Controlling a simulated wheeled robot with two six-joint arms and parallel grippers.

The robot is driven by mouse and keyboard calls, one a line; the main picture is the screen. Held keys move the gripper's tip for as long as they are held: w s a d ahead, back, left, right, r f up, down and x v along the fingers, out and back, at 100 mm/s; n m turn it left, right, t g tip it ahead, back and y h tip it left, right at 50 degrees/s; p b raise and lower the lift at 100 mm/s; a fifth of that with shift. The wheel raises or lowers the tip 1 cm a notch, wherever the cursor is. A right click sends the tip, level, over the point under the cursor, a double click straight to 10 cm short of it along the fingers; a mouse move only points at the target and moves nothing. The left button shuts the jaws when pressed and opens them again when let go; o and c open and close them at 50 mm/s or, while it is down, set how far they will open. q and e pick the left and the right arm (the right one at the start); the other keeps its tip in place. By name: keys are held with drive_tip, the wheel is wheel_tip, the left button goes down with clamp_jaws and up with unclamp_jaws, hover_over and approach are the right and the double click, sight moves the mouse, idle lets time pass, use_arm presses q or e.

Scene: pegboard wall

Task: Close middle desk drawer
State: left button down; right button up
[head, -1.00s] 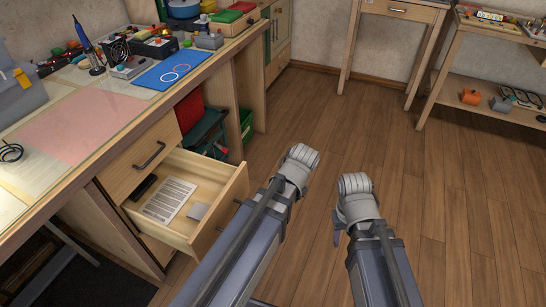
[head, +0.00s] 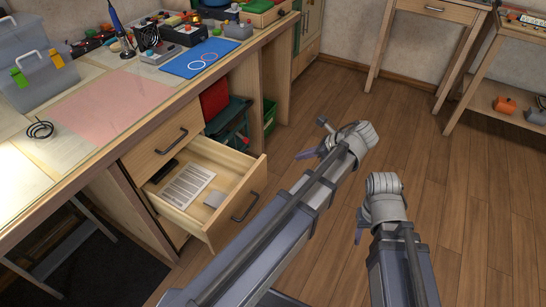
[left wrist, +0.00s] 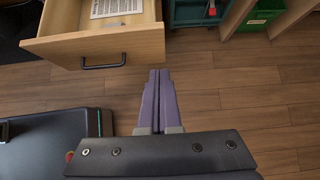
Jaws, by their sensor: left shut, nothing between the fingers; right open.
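The middle desk drawer (head: 213,191) is pulled out from the desk, with a dark bar handle (head: 245,207) on its front. It holds a printed sheet (head: 187,187), a small grey item and a dark object. In the left wrist view the drawer front (left wrist: 110,50) is at the upper left. My left gripper (head: 306,154) is right of the drawer, apart from it, over the floor. Its purple fingers (left wrist: 154,75) are together and empty, just right of the drawer's front corner. My right gripper (head: 359,236) is further right over the floor, its fingers mostly hidden behind the wrist.
The drawer above (head: 162,148) is shut. A green crate (left wrist: 264,14) and a dark green box (head: 230,126) are under the desk, right of the drawers. The desk top (head: 70,155) holds tools and boxes. The wooden floor (head: 490,210) to the right is clear.

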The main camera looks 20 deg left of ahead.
sight(265, 160)
use_arm(q)
drive_tip(key=b+x, duration=0.2)
drive_tip(key=x, duration=0.2)
drive_tip(key=a+r+b+x, duration=0.1)
drive_tip(key=b+x, duration=0.1)
drive_tip(key=x, duration=0.2)
drive_tip(key=b+x, duration=0.3)
drive_tip(key=x, duration=0.1)
drive_tip(key=shift+w+a+r, duration=0.1)
drive_tip(key=shift+a+r, duration=0.15)
drive_tip(key=shift+a, duration=0.5)
drive_tip(key=a, duration=0.9)
drive_tip(key=w+a, duration=0.1)
drive_tip(key=a, duration=0.9)
drive_tip(key=w+a, duration=0.1)
drive_tip(key=a, duration=0.8)
drive_tip(key=shift+w+a, duration=0.15)
drive_tip(key=shift+a, duration=0.05)
drive_tip(key=shift+a+r, duration=0.1)
